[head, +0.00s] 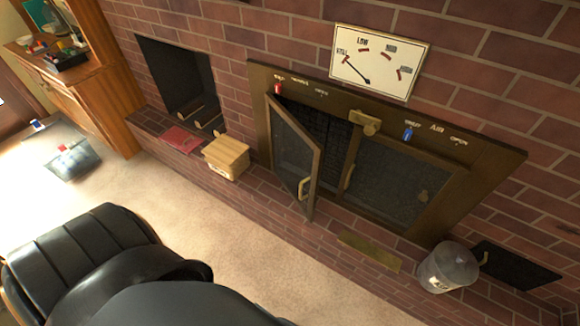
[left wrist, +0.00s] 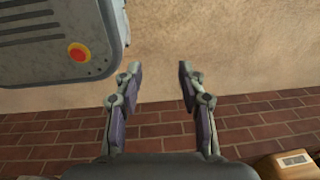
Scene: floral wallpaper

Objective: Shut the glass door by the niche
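The glass door by the niche (head: 294,153) is the left door of the brass-framed fireplace in the head view. It stands swung open, out over the brick hearth, with a brass handle (head: 304,188) near its free edge. The fireplace's right glass door (head: 390,184) looks shut. The niche (head: 180,82) is a dark opening in the brick wall to the left, with logs in it. My left gripper (left wrist: 160,72) is open and empty in the left wrist view, over the carpet near the brick edge. The door does not show there. Neither gripper shows in the head view.
A wooden box (head: 227,157) and a red book (head: 181,139) sit on the hearth left of the door. A metal bucket (head: 447,268) stands to the right. A brass plate (head: 369,250) lies in front. Open carpet (head: 230,225) lies before the hearth.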

